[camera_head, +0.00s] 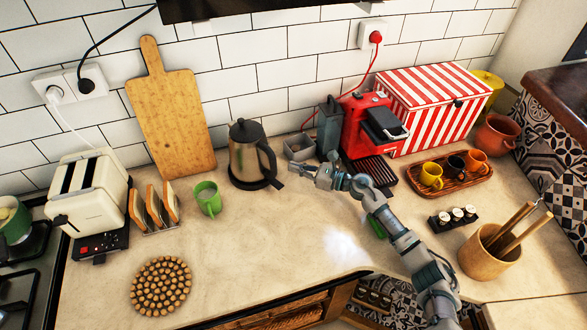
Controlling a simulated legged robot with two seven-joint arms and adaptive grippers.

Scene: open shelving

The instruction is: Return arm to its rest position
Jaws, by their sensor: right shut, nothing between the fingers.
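My right arm comes in from the lower right and crosses over the counter (250,255). My right gripper (293,167) is at its far end, shut and empty. In the picture it is just right of the metal kettle (247,150) and just below a small grey container (299,148). I cannot tell its exact height above the counter. My left gripper is not in view.
A red coffee machine (368,125) and a striped box (430,100) stand behind my arm. A tray with cups (460,185) and a wooden utensil pot (485,260) are to its right. A green mug (208,198) and toaster (90,195) stand left.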

